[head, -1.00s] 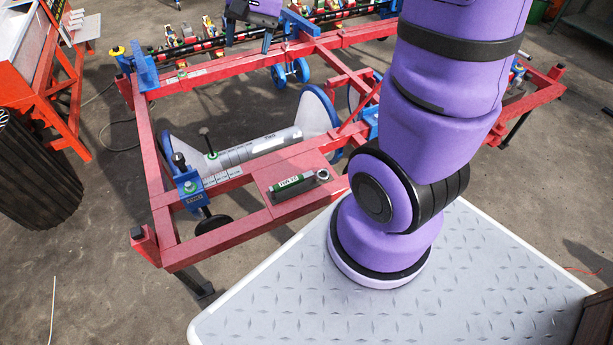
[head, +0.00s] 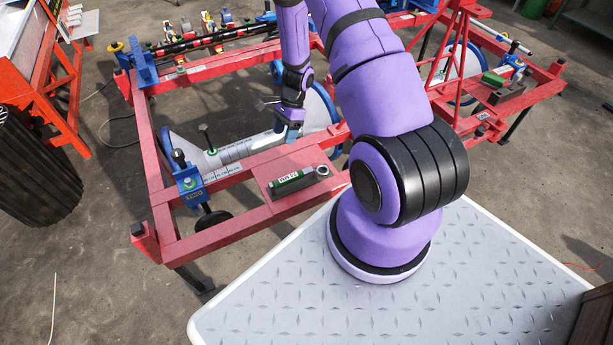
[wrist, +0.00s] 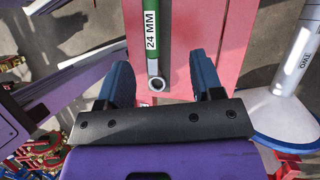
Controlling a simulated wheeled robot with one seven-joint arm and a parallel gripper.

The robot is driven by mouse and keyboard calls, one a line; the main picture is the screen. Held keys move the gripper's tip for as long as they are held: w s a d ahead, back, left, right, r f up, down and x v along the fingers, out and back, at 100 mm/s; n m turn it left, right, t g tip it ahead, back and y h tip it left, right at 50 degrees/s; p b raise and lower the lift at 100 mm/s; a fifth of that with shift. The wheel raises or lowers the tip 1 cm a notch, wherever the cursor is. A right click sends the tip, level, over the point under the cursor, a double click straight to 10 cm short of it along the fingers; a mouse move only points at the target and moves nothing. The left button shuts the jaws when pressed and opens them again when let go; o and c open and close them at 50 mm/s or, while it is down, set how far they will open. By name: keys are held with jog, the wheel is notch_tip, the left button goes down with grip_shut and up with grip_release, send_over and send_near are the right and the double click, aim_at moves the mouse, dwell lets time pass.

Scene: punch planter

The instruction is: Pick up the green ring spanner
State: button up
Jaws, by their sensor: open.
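The green ring spanner (head: 292,181) lies on a flat red plate (head: 262,168) of the red frame, its steel ring end at the right in the head view. In the wrist view the spanner (wrist: 154,55) runs up the picture, with a white "24 MM" label and its ring end nearest me. My gripper (head: 289,130) points down beyond the plate in the head view, above the frame and apart from the spanner. In the wrist view my gripper (wrist: 161,65) is open and empty, its blue fingers to either side of the spanner's ring end.
A blue clamp block (head: 190,186) with a black knob stands left of the plate. A grey cylinder (head: 240,152) and a blue-rimmed disc (head: 318,112) lie behind it. Red frame bars surround the plate. A green-handled tool (head: 493,79) lies on the frame at the right.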

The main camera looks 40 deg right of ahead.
jog(key=m, duration=0.2)
send_near(292, 174)
jog(key=a, duration=0.1)
jog(key=x, duration=0.5)
jog(key=shift+w+d+f, duration=0.1)
jog(key=shift+w+f, duration=0.05)
jog(key=shift+w, duration=0.15)
jog(key=shift+s+a+f, duration=0.1)
jog(key=shift+a+f, duration=0.15)
jog(key=shift+f, duration=0.25)
jog(key=shift+s+d+x, duration=0.1)
jog(key=shift+x, duration=0.8)
jog(key=shift+s+d+x, duration=0.15)
jog(key=shift+x, duration=0.7)
jog(key=shift+s+d+x, duration=0.1)
jog(key=shift+x, duration=0.8)
grip_shut()
